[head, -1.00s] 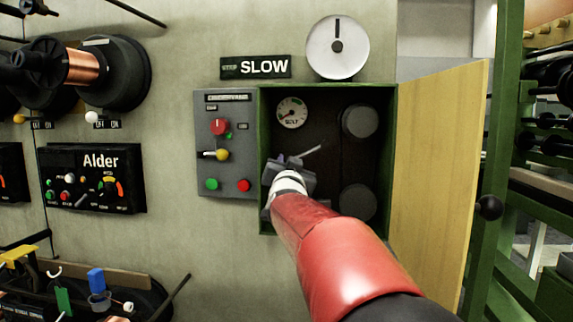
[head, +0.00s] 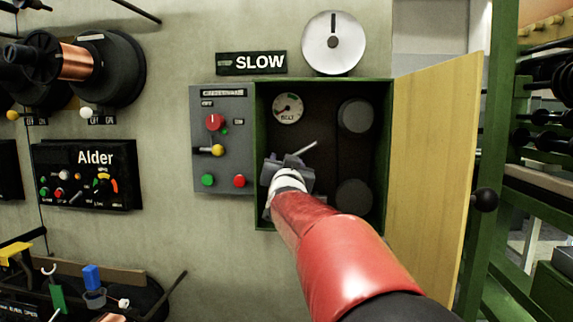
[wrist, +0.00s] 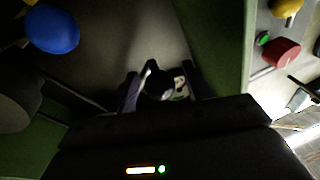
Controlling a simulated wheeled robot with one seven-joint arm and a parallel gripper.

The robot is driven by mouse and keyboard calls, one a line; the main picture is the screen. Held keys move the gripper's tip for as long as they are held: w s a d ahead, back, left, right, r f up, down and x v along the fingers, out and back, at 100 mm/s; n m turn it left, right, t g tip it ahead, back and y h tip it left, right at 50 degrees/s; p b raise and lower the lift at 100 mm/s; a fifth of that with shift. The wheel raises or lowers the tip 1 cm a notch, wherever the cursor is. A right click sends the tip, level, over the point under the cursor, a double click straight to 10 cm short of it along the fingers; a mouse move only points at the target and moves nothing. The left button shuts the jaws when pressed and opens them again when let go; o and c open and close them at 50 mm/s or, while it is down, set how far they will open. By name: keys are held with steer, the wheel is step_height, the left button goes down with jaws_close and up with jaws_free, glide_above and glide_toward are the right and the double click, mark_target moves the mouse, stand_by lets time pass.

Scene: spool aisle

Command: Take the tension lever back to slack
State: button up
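My gripper (head: 284,161) reaches into the open green box (head: 258,130) on the wall, below a small round gauge (head: 288,108) labelled with what looks like BELT. A thin pale rod (head: 306,149), perhaps the tension lever's shaft, sticks out up and right beside the fingers. In the wrist view, a dark round knob (wrist: 159,86) sits between my fingers, with part of the gauge (wrist: 182,89) behind it. I cannot tell whether both fingers touch the knob. The lever's base is hidden. A blue ball (wrist: 52,31) also shows in the wrist view.
The box's yellowish door (head: 432,165) stands open at the right. Two dark pulleys (head: 356,117) (head: 353,196) are inside the box. A grey panel (head: 204,130) with a red knob, a yellow-balled lever and two buttons adjoins its left side. A SLOW sign (head: 252,63) hangs above.

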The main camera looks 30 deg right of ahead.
steer(key=v, duration=0.8)
steer(key=shift+w, duration=0.1)
stand_by(0.3)
steer(key=s+a+f+n+g+y+p, duration=0.1)
steer(key=s+a+f+n+g+y, duration=0.7)
steer(key=s+a+f, duration=0.55)
steer(key=s+a+f+g+p, duration=0.1)
steer(key=s+f+g, duration=0.3)
steer(key=s+f, duration=1)
steer(key=shift+s+a+g+y, duration=0.2)
steer(key=shift+a+g+y, duration=0.15)
steer(key=shift+a, duration=0.25)
